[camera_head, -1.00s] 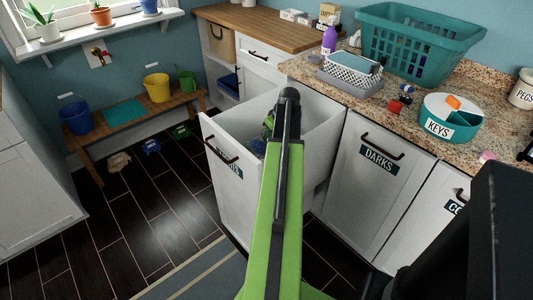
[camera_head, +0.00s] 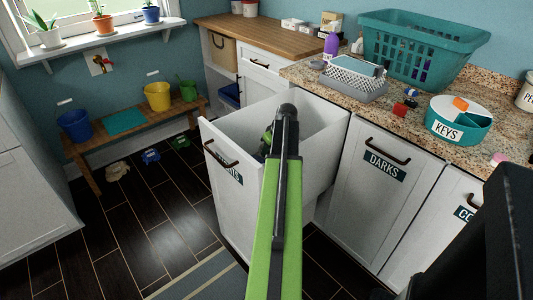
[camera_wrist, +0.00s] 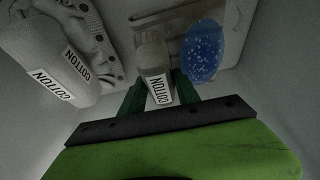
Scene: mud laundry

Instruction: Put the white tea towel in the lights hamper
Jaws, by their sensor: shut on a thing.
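The lights hamper (camera_head: 232,208) is a white tilted-out bin, open at the top, its front label partly hidden by my arm. My gripper's green fingers are inside it, mostly hidden behind my arm in the head view. In the wrist view my gripper (camera_wrist: 157,88) is shut on a pale rolled cloth with a COTTON tag, apparently the white tea towel (camera_wrist: 151,58). Another white roll with a COTTON tag (camera_wrist: 38,55) lies to the left. A blue speckled oval thing (camera_wrist: 202,50) is to the right, and a grey-white patterned cloth (camera_wrist: 95,35) lies behind.
The shut DARKS hamper (camera_head: 375,215) is just to the right. The granite counter above holds a teal basket (camera_head: 425,50), a KEYS tub (camera_head: 445,128) and a purple bottle (camera_head: 331,46). A bench (camera_head: 130,128) with buckets stands at the left wall. The dark floor between is mostly clear.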

